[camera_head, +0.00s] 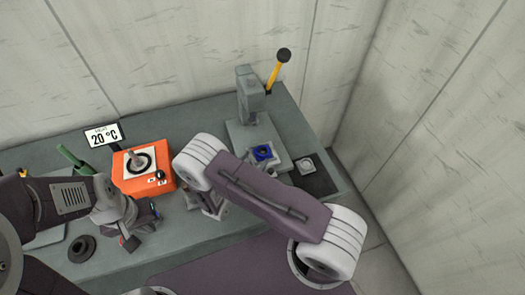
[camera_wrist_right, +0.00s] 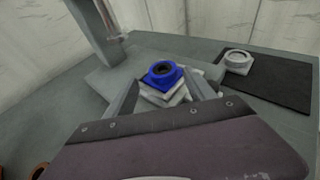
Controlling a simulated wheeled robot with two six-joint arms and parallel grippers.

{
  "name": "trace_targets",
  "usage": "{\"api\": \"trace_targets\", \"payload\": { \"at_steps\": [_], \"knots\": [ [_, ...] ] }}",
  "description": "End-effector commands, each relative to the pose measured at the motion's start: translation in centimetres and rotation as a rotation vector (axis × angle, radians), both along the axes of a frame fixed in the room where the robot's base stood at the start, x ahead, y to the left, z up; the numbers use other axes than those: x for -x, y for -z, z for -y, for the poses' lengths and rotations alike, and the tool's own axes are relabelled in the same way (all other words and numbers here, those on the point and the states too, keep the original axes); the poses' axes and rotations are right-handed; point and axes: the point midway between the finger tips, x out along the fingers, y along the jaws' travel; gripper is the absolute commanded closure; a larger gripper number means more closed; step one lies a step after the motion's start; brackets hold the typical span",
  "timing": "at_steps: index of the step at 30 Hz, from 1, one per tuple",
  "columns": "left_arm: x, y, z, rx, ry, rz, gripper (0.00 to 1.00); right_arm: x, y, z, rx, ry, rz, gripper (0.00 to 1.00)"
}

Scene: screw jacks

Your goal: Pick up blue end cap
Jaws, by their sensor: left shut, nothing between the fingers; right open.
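The blue end cap (camera_head: 263,153) sits on a pale block on the base of the grey press. It shows larger in the right wrist view (camera_wrist_right: 160,73), a square piece with a round raised ring and a dark hole. My right gripper (camera_wrist_right: 163,80) is open, its two fingers reaching towards either side of the cap; contact cannot be told. In the head view my right arm hides most of that gripper. My left gripper (camera_head: 131,241) is shut and empty over the left part of the bench.
The grey press (camera_head: 250,95) with a yellow lever (camera_head: 277,72) stands behind the cap. A whitish end cap (camera_head: 305,165) lies on a black mat (camera_head: 322,182) to its right. An orange unit (camera_head: 130,178), a display (camera_head: 104,136) and a dark ring (camera_head: 82,249) are at left.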

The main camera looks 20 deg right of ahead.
Motion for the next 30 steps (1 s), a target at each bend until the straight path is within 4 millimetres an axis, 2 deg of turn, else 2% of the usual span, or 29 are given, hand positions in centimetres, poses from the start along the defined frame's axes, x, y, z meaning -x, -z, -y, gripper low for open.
{"api": "trace_targets", "payload": {
  "at_steps": [5,9,16,17,21,23,24,30],
  "knots": [
    [0.0,-1.8,0.0,0.000,0.000,0.000,1.00,-2.0,0.6,1.9,0.001,0.006,-0.001,0.36],
    [0.0,-2.0,0.0,0.000,0.000,0.000,1.00,-3.3,1.4,3.2,0.001,0.004,-0.001,0.36],
    [0.0,-1.9,0.0,0.000,0.000,0.000,1.00,-3.5,1.7,3.4,0.000,0.001,0.000,0.36],
    [0.0,-1.9,0.0,0.000,0.000,0.000,1.00,-3.5,1.7,3.4,0.000,0.001,0.000,0.39],
    [0.0,-1.9,0.0,0.000,0.000,0.000,1.00,-3.5,1.7,3.3,0.000,0.001,0.000,0.78],
    [0.0,-1.9,0.0,0.000,0.000,0.000,1.00,-3.5,1.7,3.3,0.000,0.001,0.000,0.95],
    [0.0,-2.0,0.0,0.000,0.000,0.000,1.00,-3.5,1.7,3.3,0.000,0.000,0.000,1.00],
    [0.0,-2.0,0.0,0.000,0.000,0.000,1.00,-3.5,1.6,3.3,0.001,0.000,0.002,1.00]
  ]
}}
